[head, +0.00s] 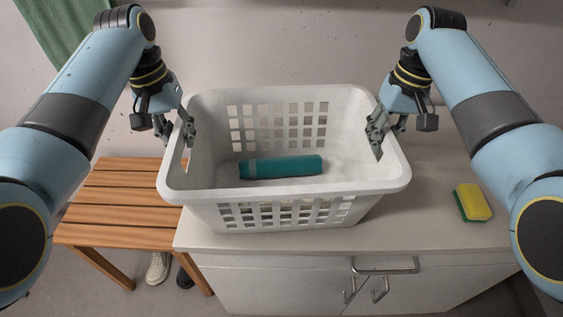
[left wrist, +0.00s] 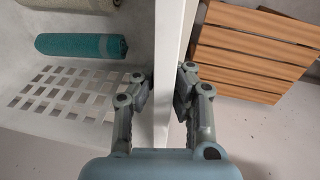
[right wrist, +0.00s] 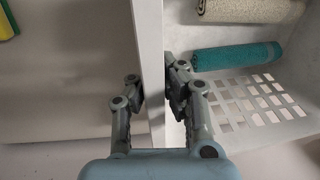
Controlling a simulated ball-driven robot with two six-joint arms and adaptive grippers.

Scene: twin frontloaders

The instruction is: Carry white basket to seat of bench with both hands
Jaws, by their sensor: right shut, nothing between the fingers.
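The white basket (head: 275,202) is upright at the counter's left end, its left side reaching past the edge. I cannot tell whether its base touches the counter. A teal roll (head: 281,167) lies inside, and a beige roll (right wrist: 252,10) shows in the right wrist view. My left gripper (head: 176,130) is at the basket's left end wall, one finger on each side, shut on it.
The pale counter (head: 432,220) has doors and metal handles (head: 385,266) in front. A yellow and green sponge (head: 472,202) lies on its right. A green cloth (head: 65,25) hangs at back left.

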